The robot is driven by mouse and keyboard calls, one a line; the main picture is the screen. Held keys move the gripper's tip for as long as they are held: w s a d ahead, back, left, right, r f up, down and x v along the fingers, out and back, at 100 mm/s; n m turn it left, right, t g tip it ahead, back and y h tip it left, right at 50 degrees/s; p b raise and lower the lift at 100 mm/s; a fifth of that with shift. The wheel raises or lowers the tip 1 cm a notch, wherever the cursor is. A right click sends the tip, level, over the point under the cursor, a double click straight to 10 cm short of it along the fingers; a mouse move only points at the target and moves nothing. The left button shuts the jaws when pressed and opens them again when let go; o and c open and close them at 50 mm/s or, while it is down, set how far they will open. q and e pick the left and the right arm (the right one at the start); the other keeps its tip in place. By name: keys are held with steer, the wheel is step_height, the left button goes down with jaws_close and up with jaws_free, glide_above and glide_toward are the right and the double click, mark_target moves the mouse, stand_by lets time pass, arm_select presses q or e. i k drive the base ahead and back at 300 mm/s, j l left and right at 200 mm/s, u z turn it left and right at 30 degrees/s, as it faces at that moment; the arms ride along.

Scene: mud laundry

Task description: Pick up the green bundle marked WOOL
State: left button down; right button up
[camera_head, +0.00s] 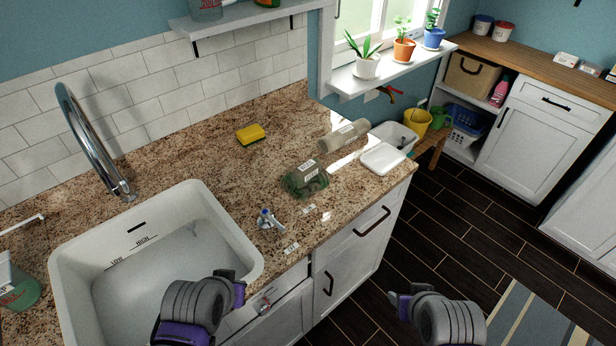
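The green bundle (304,183) lies on the speckled granite counter (225,165), right of the sink. It has a white label on top, too small to read with certainty. My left gripper (238,290) is low in the picture, in front of the sink's front edge and well apart from the bundle.
A pale labelled roll (343,135) and a white tray (383,158) lie behind and right of the bundle. A small metal item with a blue part (268,220) stands left of it. A yellow sponge (250,134) lies farther back. The white sink (215,228) takes up the left.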

mark_target(303, 181)
steer(key=i+l+u, duration=0.1)
steer(key=u, duration=1.95)
steer(key=l+u, duration=0.4)
steer(key=k+l+u, duration=0.1)
steer(key=u, duration=0.35)
steer(key=k+l+u, duration=0.2)
steer(key=u, duration=0.2)
steer(key=k+l+u, duration=0.65)
steer(key=u, duration=0.2)
steer(key=k+l, duration=0.15)
steer(key=k, duration=0.35)
steer(key=k+l+u, duration=0.1)
steer(key=k, duration=0.4)
steer(key=k+l+u, duration=0.1)
steer(key=k, duration=0.45)
steer(key=l, duration=0.1)
